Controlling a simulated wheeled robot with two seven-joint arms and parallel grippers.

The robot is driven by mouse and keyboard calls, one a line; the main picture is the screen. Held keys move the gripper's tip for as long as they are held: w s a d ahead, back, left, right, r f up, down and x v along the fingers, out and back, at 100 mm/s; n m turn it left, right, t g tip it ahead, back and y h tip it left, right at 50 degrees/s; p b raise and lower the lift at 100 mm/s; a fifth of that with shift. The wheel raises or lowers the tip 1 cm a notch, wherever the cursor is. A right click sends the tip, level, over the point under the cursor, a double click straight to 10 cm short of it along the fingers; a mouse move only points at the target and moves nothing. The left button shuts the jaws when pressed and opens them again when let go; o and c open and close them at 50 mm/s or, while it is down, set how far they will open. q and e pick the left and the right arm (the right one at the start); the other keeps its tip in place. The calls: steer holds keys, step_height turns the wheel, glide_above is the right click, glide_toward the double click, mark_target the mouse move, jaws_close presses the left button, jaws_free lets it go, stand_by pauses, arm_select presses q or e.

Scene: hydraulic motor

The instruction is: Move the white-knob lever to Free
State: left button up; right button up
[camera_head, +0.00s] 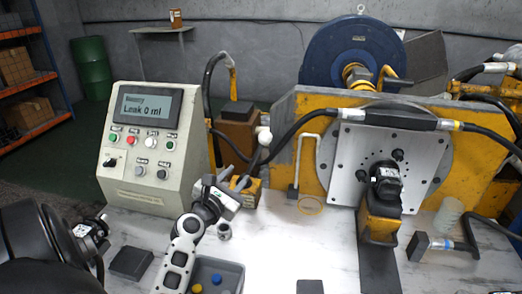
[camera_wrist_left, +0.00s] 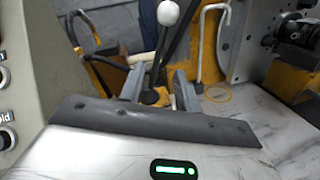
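The white-knob lever (camera_head: 264,136) stands tilted on the yellow unit, right of the control box. Its knob (camera_wrist_left: 168,13) shows at the top of the left wrist view, with a dark rod running down from it. My left gripper (camera_head: 236,188) is low beside the lever's base. In the wrist view its two grey fingers (camera_wrist_left: 158,84) are apart, with the lower rod showing between them. I cannot tell whether they touch it. No Free label is readable. My right gripper is not in view.
The control box (camera_head: 143,185) reads "Leak 0 ml" and stands left of my arm. A grey bin (camera_head: 233,268) with small coloured parts sits in front. A yellow loop (camera_head: 310,206) lies on the table (camera_head: 285,240). Black hoses (camera_head: 290,130) pass close to the knob.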

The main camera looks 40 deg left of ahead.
mark_target(257, 153)
arm_select(q)
steer(key=b+x, duration=0.3)
steer(key=x, duration=1)
steer(key=shift+w, duration=0.35)
jaws_close()
